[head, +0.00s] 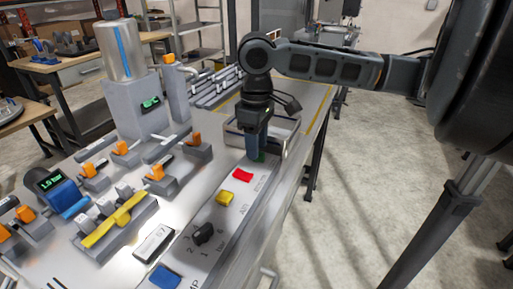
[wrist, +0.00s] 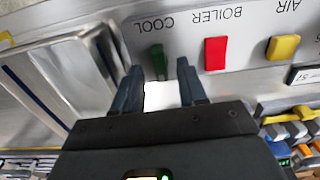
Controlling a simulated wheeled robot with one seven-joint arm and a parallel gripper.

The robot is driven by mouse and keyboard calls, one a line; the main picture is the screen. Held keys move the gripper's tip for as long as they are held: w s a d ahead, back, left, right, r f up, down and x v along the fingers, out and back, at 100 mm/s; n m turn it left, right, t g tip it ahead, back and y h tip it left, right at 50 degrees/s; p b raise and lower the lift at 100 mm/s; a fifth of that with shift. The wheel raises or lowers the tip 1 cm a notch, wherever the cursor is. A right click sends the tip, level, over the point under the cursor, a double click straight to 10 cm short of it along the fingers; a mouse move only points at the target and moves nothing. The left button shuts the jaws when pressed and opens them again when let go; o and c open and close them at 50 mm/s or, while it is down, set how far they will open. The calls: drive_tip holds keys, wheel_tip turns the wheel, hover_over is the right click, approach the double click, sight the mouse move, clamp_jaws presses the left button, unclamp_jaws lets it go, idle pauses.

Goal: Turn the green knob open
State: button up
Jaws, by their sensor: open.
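The green knob (wrist: 157,62) sits on the light panel by the upside-down label COOL in the wrist view. It looks like a narrow bar pointing along the fingers. My gripper (wrist: 158,76) is open, with one fingertip on each side of the knob. I see gaps between the fingers and the knob; I cannot tell how far above the panel the tips are. In the head view my gripper (head: 256,153) points down at the far end of the panel, and only a sliver of the green knob (head: 262,157) shows beside it.
A red knob (wrist: 215,53) by BOILER and a yellow knob (wrist: 283,47) by AIR lie beside the green one. In the head view a black dial (head: 203,233) and blue knob (head: 165,277) are nearer. An open tray (head: 283,142) stands close behind my gripper.

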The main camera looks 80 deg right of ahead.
wheel_tip(320, 180, up, 6)
idle(0.4)
drive_tip(key=shift+s, duration=0.1)
idle(0.4)
